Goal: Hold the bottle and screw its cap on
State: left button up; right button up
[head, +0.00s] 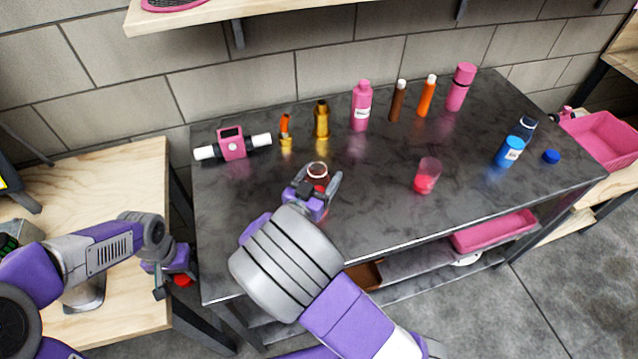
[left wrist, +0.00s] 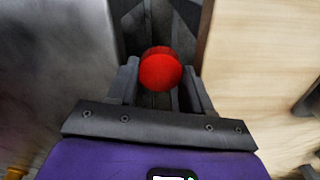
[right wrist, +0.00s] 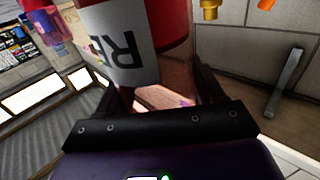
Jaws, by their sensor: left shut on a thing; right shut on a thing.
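The bottle (head: 317,170) stands near the front left of the dark table, with an open, uncapped top and red contents. My right gripper (head: 316,184) is shut on it, one finger on each side. In the right wrist view the bottle's white label (right wrist: 122,45) and red body fill the space between the fingers. My left gripper (head: 174,281) is shut on the red cap (head: 183,280), low in the gap left of the table and well apart from the bottle. The round red cap (left wrist: 160,70) also shows between the fingers in the left wrist view.
Several bottles, including a pink one (head: 361,106), line the table's back. A pink-white device (head: 232,143) is at the back left. A glass of red liquid (head: 427,176), a blue bottle (head: 509,151) and a blue cap (head: 551,157) are to the right. A wooden table (head: 110,190) is left.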

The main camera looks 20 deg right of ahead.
pick_arm(q)
jog(key=shift+r, duration=0.1)
pick_arm(e)
jog(key=shift+r, duration=0.2)
